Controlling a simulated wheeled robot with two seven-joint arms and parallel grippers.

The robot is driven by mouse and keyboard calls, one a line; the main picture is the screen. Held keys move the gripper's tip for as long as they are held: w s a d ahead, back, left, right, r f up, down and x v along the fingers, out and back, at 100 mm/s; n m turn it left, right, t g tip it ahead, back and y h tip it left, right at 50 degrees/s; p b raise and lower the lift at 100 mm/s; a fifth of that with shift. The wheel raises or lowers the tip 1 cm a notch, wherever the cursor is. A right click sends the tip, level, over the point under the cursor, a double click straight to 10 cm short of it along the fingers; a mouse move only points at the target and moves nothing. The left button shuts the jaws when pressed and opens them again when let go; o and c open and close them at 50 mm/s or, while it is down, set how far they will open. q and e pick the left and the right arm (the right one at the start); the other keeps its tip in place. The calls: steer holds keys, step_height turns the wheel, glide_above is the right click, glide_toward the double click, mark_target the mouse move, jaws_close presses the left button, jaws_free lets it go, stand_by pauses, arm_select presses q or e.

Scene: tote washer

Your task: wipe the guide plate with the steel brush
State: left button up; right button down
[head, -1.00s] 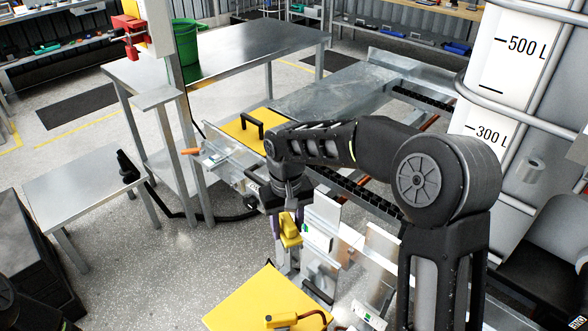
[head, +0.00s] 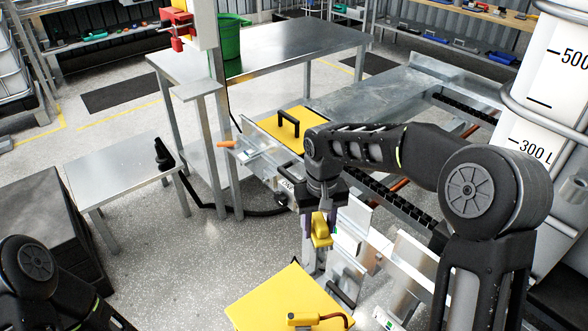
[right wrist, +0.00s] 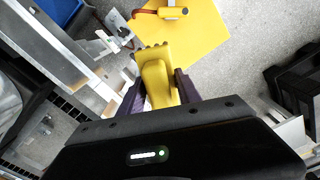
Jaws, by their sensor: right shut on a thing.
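My right gripper (head: 319,215) points down and is shut on a yellow-handled tool, which I take to be the steel brush (head: 321,231). In the right wrist view the yellow handle (right wrist: 155,80) sits between the dark purple fingers (right wrist: 157,88). The brush's bristles are not clearly visible. The gripper is beside the metal side of the washer line, near upright pale metal plates (head: 409,255). I cannot tell which of these is the guide plate, or whether the brush touches one. My left gripper is out of view; only part of the left arm shows at lower left.
Another yellow plate with a black handle (head: 288,122) is behind. A low metal table (head: 120,170) stands left, a large one (head: 265,50) behind. Floor between is open.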

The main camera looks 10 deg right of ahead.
steer(key=s+f, duration=0.4)
steer(key=f, duration=1.1)
